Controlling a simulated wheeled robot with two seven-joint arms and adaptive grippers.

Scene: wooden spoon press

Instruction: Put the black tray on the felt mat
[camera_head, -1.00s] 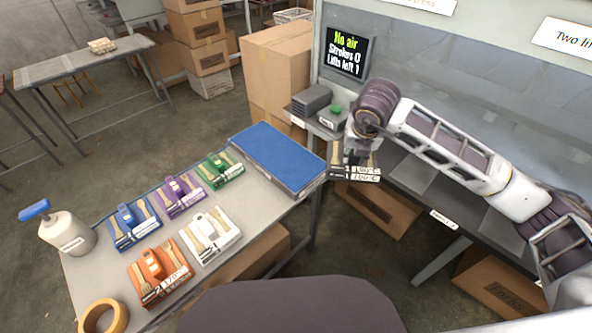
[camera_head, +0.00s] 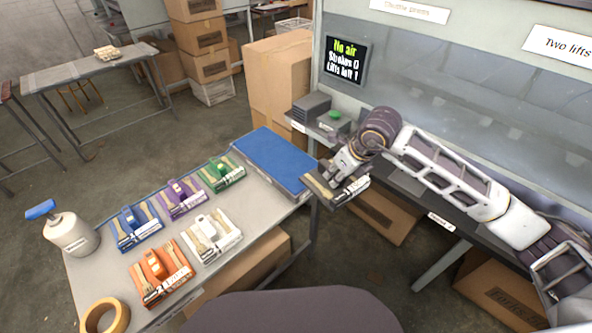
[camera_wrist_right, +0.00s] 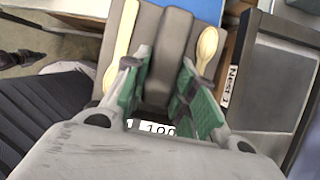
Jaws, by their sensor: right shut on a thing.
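The black tray (camera_head: 318,188) carries light wooden spoons and has a white label on its front edge. My right gripper (camera_head: 342,173) is shut on it and holds it in the air, in front of the press bench and just right of the blue felt mat (camera_head: 272,158). The mat lies at the far right end of the work table and is bare. In the right wrist view the green fingers of the right gripper (camera_wrist_right: 165,85) are closed on the raised middle rib of the tray (camera_wrist_right: 162,38), with a spoon on each side. My left gripper is not in view.
Several coloured trays with spoons, including an orange one (camera_head: 160,273) and a white one (camera_head: 212,237), stand on the grey table left of the mat. A pump bottle (camera_head: 72,236) and tape roll (camera_head: 104,316) are further left. A screen (camera_head: 345,60) reads "No air".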

